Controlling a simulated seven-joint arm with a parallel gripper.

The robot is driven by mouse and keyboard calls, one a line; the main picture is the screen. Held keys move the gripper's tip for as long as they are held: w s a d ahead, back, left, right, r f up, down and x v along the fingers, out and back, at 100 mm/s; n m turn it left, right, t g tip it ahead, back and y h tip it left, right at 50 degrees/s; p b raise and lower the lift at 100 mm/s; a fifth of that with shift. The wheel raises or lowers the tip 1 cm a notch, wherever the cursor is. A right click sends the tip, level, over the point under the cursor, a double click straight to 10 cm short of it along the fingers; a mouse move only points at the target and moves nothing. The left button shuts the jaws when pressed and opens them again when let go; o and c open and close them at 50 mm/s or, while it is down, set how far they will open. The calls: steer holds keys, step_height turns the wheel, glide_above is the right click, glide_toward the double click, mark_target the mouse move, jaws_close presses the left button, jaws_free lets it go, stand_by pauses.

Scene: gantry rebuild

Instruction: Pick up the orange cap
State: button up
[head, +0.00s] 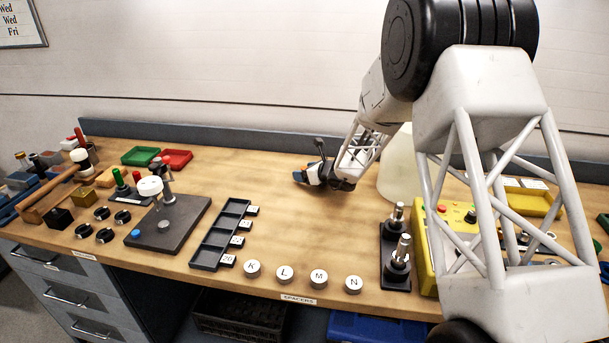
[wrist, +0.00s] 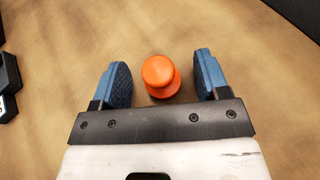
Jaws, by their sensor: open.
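The orange cap (wrist: 159,74) stands on the wooden bench top in the wrist view, a round knob on a wider lower part. My gripper (wrist: 162,80) is open, with its two blue fingers on either side of the cap and a visible gap on each side. In the head view my gripper (head: 308,177) is low over the middle of the bench.
A white cylinder (head: 397,170) stands just right of my gripper. Two metal posts on a black base (head: 397,257) and a yellow box (head: 433,262) are to the front right. A black divided tray (head: 212,258) lies to the front left.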

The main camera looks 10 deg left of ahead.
mark_target(304, 167)
steer(key=shift+w+a+f, duration=0.15)
steer(key=shift+w+a, duration=0.05)
steer(key=shift+a, duration=0.1)
stand_by(0.4)
steer(key=c, duration=1)
steer(key=shift+r, duration=1.55)
steer(key=shift+s+r, duration=0.2)
steer(key=shift+r, duration=0.15)
steer(key=s+d, duration=0.2)
steer(key=s, duration=0.2)
steer(key=s+d+r, duration=0.1)
steer(key=s+d, duration=0.1)
steer(key=s, duration=0.3)
steer(key=s+d, duration=0.2)
steer(key=s, duration=0.3)
steer(key=shift+s+r, duration=0.15)
steer(key=shift+s, duration=0.1)
